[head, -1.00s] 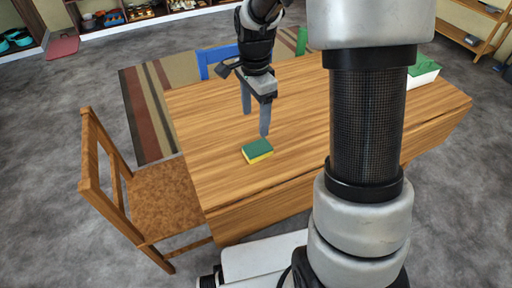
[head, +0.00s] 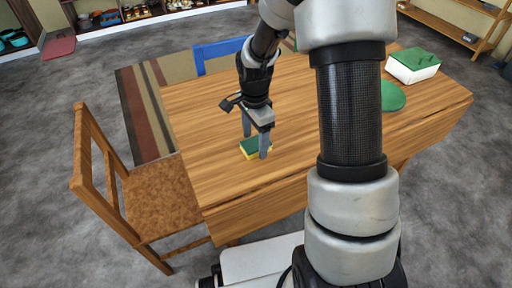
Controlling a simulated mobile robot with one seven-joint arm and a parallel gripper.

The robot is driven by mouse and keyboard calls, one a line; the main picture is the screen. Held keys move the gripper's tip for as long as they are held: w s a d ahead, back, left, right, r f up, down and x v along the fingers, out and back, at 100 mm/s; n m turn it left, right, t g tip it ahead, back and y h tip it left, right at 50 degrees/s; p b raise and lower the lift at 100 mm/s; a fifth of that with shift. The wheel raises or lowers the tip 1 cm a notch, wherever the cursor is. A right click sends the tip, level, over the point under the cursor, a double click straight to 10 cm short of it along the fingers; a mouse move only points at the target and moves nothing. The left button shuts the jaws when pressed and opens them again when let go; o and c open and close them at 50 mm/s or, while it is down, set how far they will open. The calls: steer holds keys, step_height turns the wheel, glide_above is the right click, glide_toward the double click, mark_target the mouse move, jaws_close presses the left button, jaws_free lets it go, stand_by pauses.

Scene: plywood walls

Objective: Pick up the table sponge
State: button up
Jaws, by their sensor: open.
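The table sponge (head: 250,147), green on top and yellow below, lies flat on the wooden table (head: 200,120) near its left front part. My gripper (head: 255,146) points down at the sponge with its two fingers apart. One finger shows behind the sponge's left end and the other stands in front of its right part, covering some of it. The fingertips are low, about at the sponge's height. I cannot tell whether they touch the sponge or the tabletop.
A wooden chair (head: 98,165) stands at the table's left and a blue chair (head: 220,50) behind it. A green round item (head: 393,96) and a white box with a green top (head: 414,66) are on the table's right. My arm hides part of the table.

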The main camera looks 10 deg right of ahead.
mark_target(255, 143)
steer(key=c, duration=1.1)
step_height(255, 143, up, 10)
steer(key=p, duration=0.2)
